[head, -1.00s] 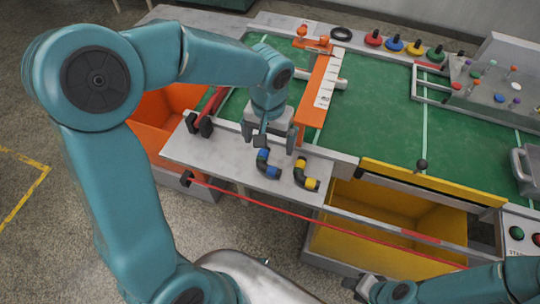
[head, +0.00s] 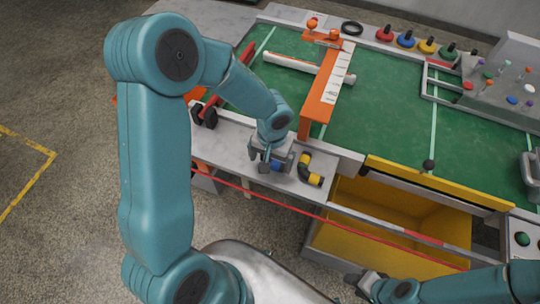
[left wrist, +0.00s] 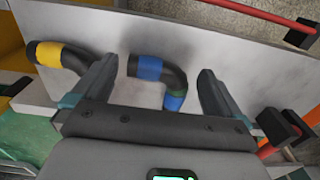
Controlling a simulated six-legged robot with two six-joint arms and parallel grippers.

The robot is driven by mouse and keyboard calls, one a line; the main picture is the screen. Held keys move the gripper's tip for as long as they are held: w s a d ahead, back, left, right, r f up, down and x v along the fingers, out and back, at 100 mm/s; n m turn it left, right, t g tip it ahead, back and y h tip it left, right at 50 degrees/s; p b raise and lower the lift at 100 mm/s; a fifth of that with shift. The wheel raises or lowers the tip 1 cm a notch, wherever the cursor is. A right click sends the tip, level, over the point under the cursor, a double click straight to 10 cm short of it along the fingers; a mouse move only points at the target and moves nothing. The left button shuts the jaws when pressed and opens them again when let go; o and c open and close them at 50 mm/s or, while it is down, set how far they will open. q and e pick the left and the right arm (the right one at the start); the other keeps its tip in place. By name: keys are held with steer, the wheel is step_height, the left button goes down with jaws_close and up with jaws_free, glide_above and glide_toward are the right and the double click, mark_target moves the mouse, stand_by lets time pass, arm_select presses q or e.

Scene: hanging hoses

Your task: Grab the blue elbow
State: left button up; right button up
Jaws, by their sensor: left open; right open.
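The blue elbow (head: 277,166), black with blue bands, lies on the grey ledge (head: 226,148), mostly hidden under my left gripper (head: 271,164) in the head view. In the left wrist view the blue elbow (left wrist: 150,68) shows between the two open fingers of my left gripper (left wrist: 153,82). I see a gap on either side of it, and the fingers are not shut on it. My right gripper (head: 364,286) is low in the head view, away from the ledge, open, with nothing visible in it.
A yellow-banded black elbow (head: 310,169) lies just right of the blue one, close outside my left gripper's finger. An orange bar (head: 322,97) stands behind. A yellow bin (head: 388,222) is below the ledge to the right. A red rail (head: 300,209) runs along the front.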

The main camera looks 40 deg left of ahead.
arm_select(q)
steer(key=shift+w+f, duration=0.2)
steer(key=shift+f, duration=0.8)
steer(key=shift+s+r, duration=0.1)
steer(key=shift+s, duration=0.05)
steer(key=c, duration=1.1)
